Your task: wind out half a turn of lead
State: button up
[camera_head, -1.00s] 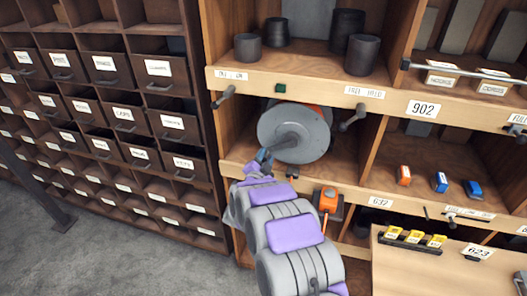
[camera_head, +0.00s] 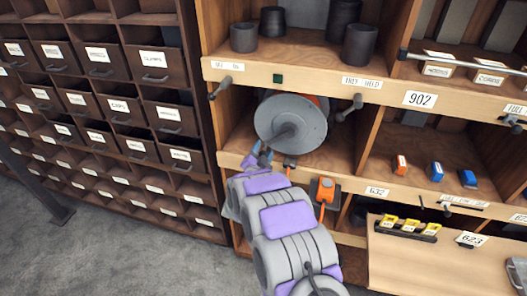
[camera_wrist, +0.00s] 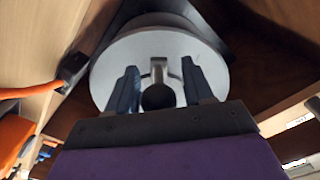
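A grey reel (camera_head: 291,122) sits in a shelf bay, its round face toward me, with a short grey stub near its middle. Orange shows behind its upper edge. In the wrist view the reel's pale disc (camera_wrist: 110,75) fills the centre, with a dark round knob (camera_wrist: 158,97) in front of it on a grey bracket. My gripper (camera_wrist: 160,90) is open, one finger on each side of the knob, with gaps visible. In the head view my gripper (camera_head: 260,156) is at the reel's lower left. An orange lead (camera_wrist: 30,92) runs into a dark block (camera_wrist: 75,66) at left.
An orange box (camera_head: 326,190) hangs on the shelf edge right of my arm. Crank-like handles (camera_head: 221,87) (camera_head: 349,107) flank the reel's bay above. Dark cups (camera_head: 360,45) stand overhead. A pull-out board (camera_head: 440,262) juts out at lower right. Labelled drawers (camera_head: 100,60) fill the left.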

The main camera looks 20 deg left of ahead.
jog(key=shift+o, duration=0.5)
jog(key=shift+d, duration=0.1)
jog(key=shift+s+d, duration=0.1)
jog(key=shift+s, duration=0.15)
jog(key=s, duration=1.7)
jog(key=shift+a, duration=0.25)
